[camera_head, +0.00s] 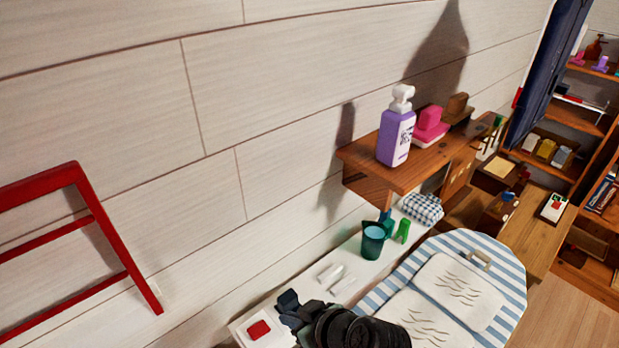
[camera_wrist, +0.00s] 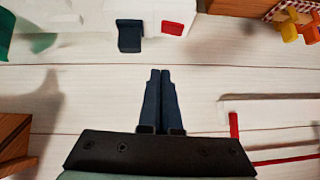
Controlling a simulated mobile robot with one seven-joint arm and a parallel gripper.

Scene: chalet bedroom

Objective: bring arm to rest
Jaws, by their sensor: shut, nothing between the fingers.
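My gripper (camera_wrist: 160,78) shows in the wrist view, with its two dark fingers together and nothing between them. A pale plank surface fills the view beyond the fingertips, and no object touches them. In the head view I cannot make out my gripper for sure; a dark ribbed shape at the bottom edge hides part of the white shelf.
A wooden shelf (camera_head: 365,156) on the wall holds a purple pump bottle (camera_head: 395,137) and pink item (camera_head: 430,123). Below, a white shelf (camera_head: 318,262) bears a teal cup (camera_head: 373,243). A red frame (camera_head: 118,240) is left.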

